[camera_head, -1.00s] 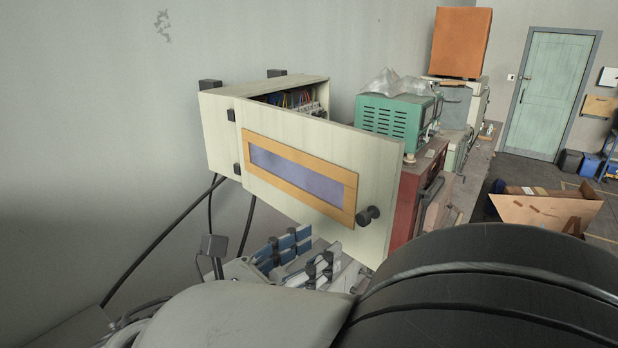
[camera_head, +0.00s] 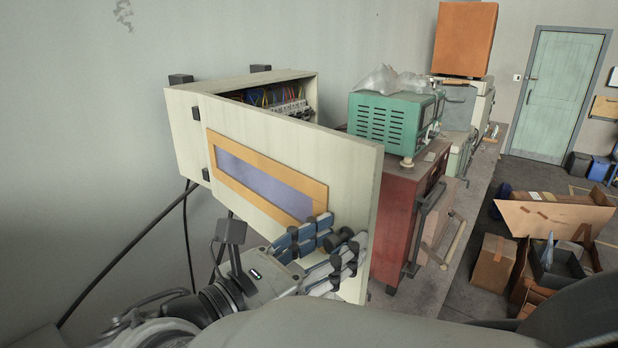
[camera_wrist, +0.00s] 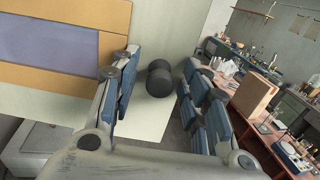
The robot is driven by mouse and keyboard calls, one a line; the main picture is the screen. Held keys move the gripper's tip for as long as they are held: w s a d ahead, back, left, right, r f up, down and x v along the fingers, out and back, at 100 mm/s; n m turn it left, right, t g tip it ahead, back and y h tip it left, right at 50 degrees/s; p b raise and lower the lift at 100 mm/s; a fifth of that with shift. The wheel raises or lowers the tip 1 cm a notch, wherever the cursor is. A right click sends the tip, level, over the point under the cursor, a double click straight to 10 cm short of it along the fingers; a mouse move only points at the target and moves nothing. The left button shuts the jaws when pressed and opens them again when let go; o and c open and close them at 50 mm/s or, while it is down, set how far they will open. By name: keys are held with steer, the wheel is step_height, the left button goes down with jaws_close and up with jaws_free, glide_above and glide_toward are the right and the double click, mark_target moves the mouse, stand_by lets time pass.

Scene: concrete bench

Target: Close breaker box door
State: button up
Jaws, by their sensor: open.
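The breaker box (camera_head: 184,132) is a cream cabinet on the wall, with colored wires and breakers (camera_head: 285,103) showing through its open front. Its door (camera_head: 350,180) stands ajar, hinged at the left, with an orange-framed window (camera_head: 265,180). A black round knob (camera_wrist: 159,78) sits near the door's free edge. My gripper (camera_head: 325,247) is in front of the door's lower right part, by the knob. In the wrist view my gripper (camera_wrist: 155,95) is open, with the knob between or just beyond its two fingers. I cannot tell whether a finger touches the door.
A red cabinet (camera_head: 395,225) with a green device (camera_head: 388,122) on top stands right behind the door's free edge. Black cables (camera_head: 130,255) hang below the box. Cardboard boxes (camera_head: 493,263) lie on the floor to the right.

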steer(key=shift+c, duration=0.3)
jaws_close()
stand_by(0.4)
